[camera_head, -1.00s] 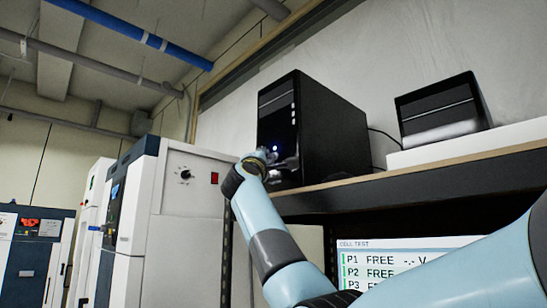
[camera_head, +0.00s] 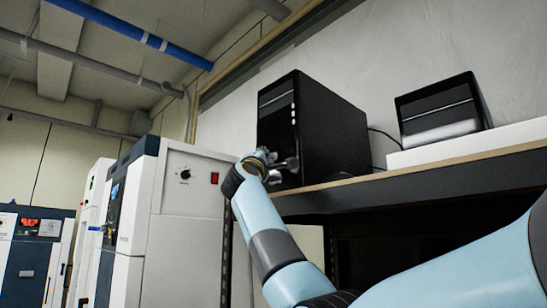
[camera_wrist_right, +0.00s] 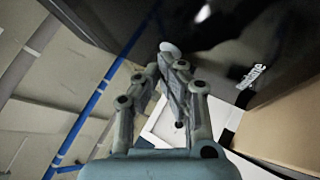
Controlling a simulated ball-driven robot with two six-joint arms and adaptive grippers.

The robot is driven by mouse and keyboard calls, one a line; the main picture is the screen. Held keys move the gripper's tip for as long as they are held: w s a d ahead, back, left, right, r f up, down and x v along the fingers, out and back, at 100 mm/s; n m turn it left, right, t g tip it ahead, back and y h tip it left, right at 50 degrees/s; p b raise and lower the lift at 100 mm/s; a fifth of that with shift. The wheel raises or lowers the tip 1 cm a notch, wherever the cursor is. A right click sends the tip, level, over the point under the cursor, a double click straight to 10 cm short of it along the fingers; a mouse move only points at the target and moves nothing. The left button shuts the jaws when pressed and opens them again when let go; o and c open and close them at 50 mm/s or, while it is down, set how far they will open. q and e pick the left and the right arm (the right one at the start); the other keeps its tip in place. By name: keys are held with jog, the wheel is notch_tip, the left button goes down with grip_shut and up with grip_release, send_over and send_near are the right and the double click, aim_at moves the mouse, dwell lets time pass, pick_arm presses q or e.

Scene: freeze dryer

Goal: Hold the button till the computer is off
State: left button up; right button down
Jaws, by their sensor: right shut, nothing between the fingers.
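The computer (camera_head: 335,130) is a black tower standing on the wooden-edged shelf. Its front panel shows no blue light. My right gripper (camera_head: 268,158) is shut and empty, with its fingertips at the lower part of that front panel. In the right wrist view the closed fingers (camera_wrist_right: 166,68) reach up to a pale round button (camera_wrist_right: 170,47) on the dark, glossy panel. The tips overlap the button's lower edge; I cannot tell whether it is pressed in. In the head view the gripper hides the button. My left gripper is not in view.
A second black box (camera_head: 440,112) sits to the right on a white slab on the shelf (camera_head: 420,182). The space under the shelf is dark, with no lit screen. A white cabinet (camera_head: 190,225) with a knob and red switch stands left of my right arm.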

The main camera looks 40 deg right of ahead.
jog(key=shift+a, duration=0.1)
dwell(0.4)
jog(key=shift+a+b, duration=0.35)
jog(key=shift+a, duration=0.35)
jog(key=a, duration=0.1)
jog(key=a+b, duration=0.1)
jog(key=a, duration=0.3)
jog(key=shift+s+b, duration=0.25)
jog(key=shift+b, duration=0.15)
jog(key=shift+f, duration=0.1)
